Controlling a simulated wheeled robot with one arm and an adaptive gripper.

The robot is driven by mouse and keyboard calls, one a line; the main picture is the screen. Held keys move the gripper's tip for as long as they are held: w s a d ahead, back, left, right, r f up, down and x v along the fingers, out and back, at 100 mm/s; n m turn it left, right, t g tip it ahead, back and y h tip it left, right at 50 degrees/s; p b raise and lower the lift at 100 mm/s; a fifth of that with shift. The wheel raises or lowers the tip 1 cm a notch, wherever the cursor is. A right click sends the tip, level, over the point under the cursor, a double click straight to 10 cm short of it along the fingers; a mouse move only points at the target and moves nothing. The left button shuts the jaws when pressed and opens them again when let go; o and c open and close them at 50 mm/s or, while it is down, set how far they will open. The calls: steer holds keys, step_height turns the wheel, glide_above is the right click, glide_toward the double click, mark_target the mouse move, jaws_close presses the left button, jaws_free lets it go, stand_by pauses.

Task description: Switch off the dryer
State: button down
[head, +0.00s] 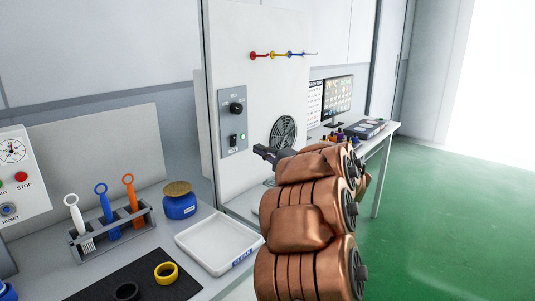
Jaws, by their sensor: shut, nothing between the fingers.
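A tall white cabinet (252,110) with a round fan grille (283,133) stands mid-picture, and it looks like the dryer. Its grey control panel (232,115) carries a black knob (237,108) near the top and a small rocker switch (233,140) lower down. The switch position is too small to read. My gripper (262,152) is shut and empty, a little to the right of the panel and lower than the switch. It appears in front of the cabinet face; I cannot tell the gap. My copper arm hides the lower right of the cabinet.
A bench at left holds a white tray (203,254), a blue jar (180,206), a rack (112,236) of brushes, a yellow ring (166,273) and a start/stop box (22,178). A desk with a monitor (338,95) stands behind. Green floor at right is clear.

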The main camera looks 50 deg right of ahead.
mark_target(235, 138)
steer(key=w, duration=0.6)
steer(key=w+r+p, duration=0.1)
steer(key=w, duration=0.1)
steer(key=shift+w+d, duration=0.1)
steer(key=shift+w, duration=0.3)
steer(key=shift+r, duration=0.1)
steer(key=shift+w+r+g+p, duration=0.2)
steer(key=shift+g+p, duration=0.1)
steer(key=shift+p, duration=0.35)
steer(key=shift+f, duration=0.2)
steer(key=shift+s, duration=0.2)
steer(key=s+r+b, duration=0.1)
steer(key=s+r, duration=0.1)
steer(key=s, duration=1.1)
steer(key=shift+s+b, duration=0.25)
steer(key=shift+b, duration=0.1)
